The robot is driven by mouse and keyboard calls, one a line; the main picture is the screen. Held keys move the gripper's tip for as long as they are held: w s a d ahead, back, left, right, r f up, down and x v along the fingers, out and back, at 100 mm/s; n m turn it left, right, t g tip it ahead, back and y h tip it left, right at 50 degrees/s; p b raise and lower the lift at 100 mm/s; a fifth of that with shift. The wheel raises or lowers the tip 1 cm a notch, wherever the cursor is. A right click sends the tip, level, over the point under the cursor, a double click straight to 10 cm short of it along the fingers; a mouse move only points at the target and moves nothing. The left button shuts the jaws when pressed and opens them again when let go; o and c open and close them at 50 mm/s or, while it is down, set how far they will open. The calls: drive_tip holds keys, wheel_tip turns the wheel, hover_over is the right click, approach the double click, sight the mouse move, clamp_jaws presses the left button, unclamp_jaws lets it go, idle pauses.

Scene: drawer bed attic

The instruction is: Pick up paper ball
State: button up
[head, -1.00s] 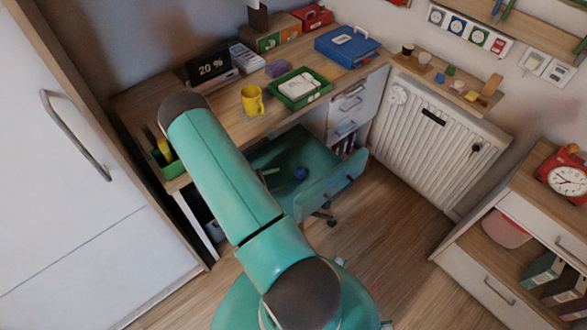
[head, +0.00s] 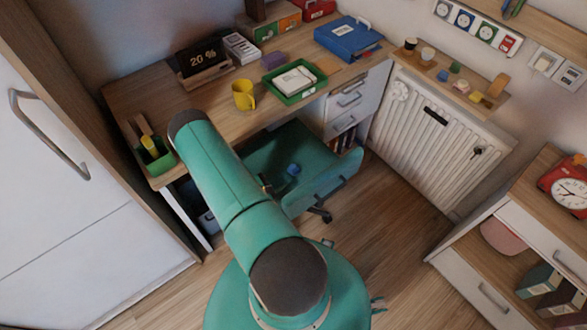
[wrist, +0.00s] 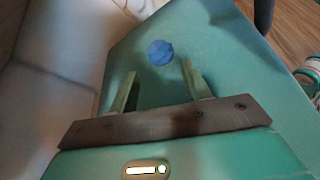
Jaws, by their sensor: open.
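The paper ball (wrist: 160,52) is small, blue and crumpled. In the wrist view it lies on the teal chair seat (wrist: 215,50), just beyond the fingertips and a little left of midway between them. In the head view the ball (head: 293,169) shows as a small blue spot on the chair (head: 268,160). My gripper (wrist: 158,76) is open, its two green fingers apart with nothing between them.
The desk (head: 215,122) stands behind the chair, with a yellow mug (head: 243,95) and a green tray (head: 294,82) on it. A white wardrobe (head: 60,190) is at left and a radiator (head: 430,140) at right. Wooden floor (head: 385,235) lies clear right of the chair.

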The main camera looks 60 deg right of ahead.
sight(291, 171)
drive_tip(key=x, duration=0.9)
drive_tip(key=shift+d, duration=0.15)
drive_tip(key=shift+c, duration=0.5)
drive_tip(key=c, duration=0.5)
